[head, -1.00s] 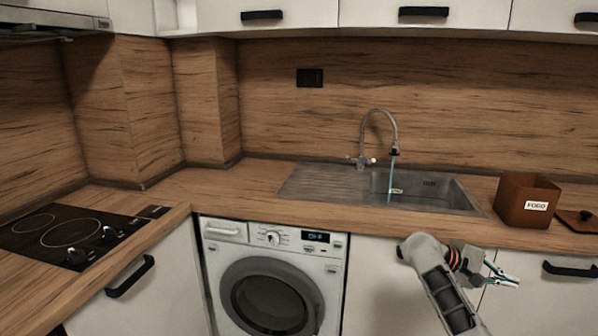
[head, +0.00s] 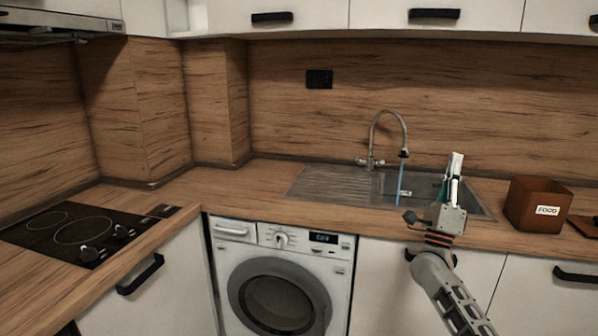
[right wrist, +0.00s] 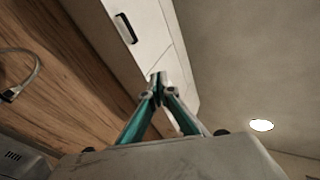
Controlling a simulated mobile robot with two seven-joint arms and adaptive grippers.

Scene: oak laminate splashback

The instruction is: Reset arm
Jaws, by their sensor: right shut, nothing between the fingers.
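My right gripper (head: 451,178) points upward in front of the sink, its fingers overlapping the basin's right part in the head view. In the right wrist view its teal fingers (right wrist: 158,92) meet at the tips, shut with nothing between them. My right arm comes up from the bottom right of the head view. My left gripper is not in view.
The sink (head: 330,188) has a tall faucet (head: 388,116) with water running. A brown FOOD box (head: 527,204) stands on the counter to the right. A cooktop (head: 75,230) is at left, a washing machine (head: 278,275) below the counter. Upper cabinets (head: 300,12) hang above.

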